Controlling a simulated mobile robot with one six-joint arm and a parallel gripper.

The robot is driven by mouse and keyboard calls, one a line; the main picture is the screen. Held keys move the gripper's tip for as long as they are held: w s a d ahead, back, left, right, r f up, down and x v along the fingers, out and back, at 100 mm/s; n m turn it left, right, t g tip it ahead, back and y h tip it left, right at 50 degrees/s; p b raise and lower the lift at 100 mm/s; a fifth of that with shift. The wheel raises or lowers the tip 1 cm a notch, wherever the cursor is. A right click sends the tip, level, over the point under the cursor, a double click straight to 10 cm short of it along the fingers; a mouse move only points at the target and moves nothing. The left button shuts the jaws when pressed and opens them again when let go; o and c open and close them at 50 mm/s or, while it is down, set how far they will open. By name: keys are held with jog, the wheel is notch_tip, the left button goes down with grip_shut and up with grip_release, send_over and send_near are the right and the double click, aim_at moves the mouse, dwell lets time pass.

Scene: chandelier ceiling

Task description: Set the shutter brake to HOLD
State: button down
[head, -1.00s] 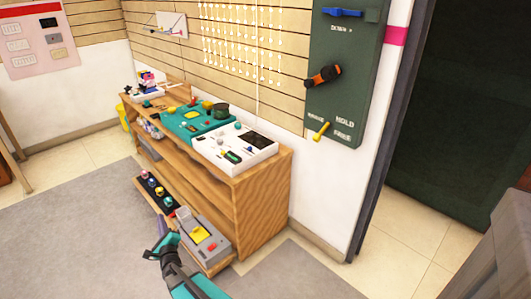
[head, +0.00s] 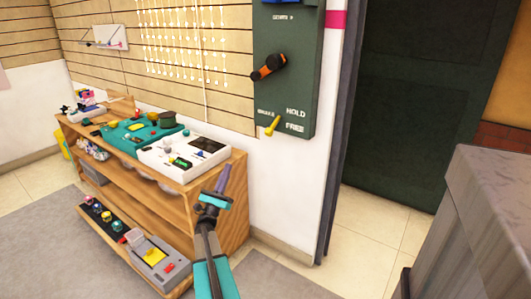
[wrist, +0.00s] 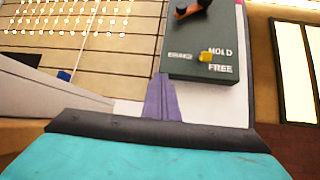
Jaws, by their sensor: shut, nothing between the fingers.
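The shutter brake is a small yellow lever (head: 272,125) low on a dark green wall panel (head: 290,90). HOLD is printed to its upper right and FREE to its lower right. In the head view its free end slants down and left.
An orange-and-black handle (head: 268,67) sits on the panel above the lever. A wooden shelf unit (head: 225,180) with devices on top stands left of the panel. A dark doorway (head: 400,110) lies to the right, and a grey block (head: 480,220) stands at the front right.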

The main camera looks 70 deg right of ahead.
jog(key=s+d+m+g+b, duration=0.2)
jog(key=s+d+g, duration=0.3)
jog(key=s, duration=0.6)
jog(key=shift+s+d+f+m, duration=0.2)
jog(key=shift+d+m, duration=0.1)
jog(key=shift+d, duration=0.15)
jog(key=shift+d, duration=0.1)
jog(key=b, duration=0.2)
send_near(273, 125)
jog(key=shift+d+r, duration=0.1)
jog(key=shift+d, duration=1.7)
